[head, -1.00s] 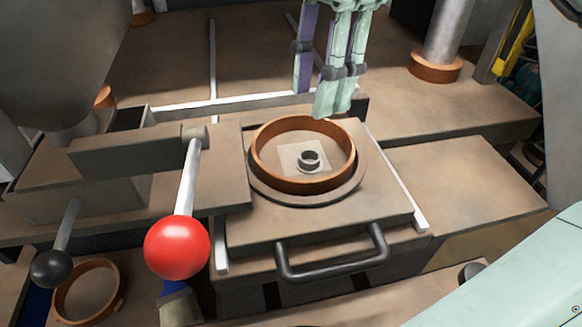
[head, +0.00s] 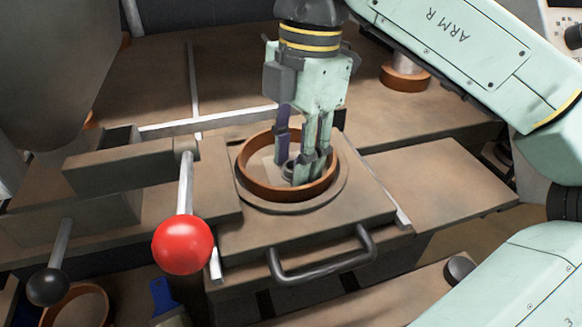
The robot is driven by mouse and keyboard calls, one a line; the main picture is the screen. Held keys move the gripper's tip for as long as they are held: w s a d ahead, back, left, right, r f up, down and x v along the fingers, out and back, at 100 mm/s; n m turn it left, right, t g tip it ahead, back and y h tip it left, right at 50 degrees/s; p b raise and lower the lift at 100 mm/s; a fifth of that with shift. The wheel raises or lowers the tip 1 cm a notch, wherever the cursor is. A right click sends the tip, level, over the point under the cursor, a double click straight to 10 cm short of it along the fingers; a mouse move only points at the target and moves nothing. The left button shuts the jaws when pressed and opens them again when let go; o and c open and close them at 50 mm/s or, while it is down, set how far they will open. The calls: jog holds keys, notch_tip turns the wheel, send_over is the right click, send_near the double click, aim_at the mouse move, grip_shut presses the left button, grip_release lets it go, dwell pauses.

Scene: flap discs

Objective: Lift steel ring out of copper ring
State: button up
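The copper ring (head: 246,177) is a wide orange-brown band lying on a round plate on top of the block with the black handle. The small grey steel ring (head: 289,166) sits inside it, near the middle, on a pale square patch. My gripper (head: 295,165) points down with its fingertips inside the copper ring, at the steel ring. One finger is behind and left of the steel ring, and the others are in front and to its right, hiding part of it. Whether they press on it is unclear.
A lever with a red ball (head: 182,245) stands in front left of the block. The black handle (head: 320,265) is at the front. A lever with a black ball (head: 48,287) is further left. A post with a copper collar (head: 405,78) stands behind right. The right ledge is clear.

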jog(key=shift+c, duration=0.4)
jog(key=c, duration=0.5)
jog(key=shift+o, duration=0.2)
jog(key=shift+r, duration=0.15)
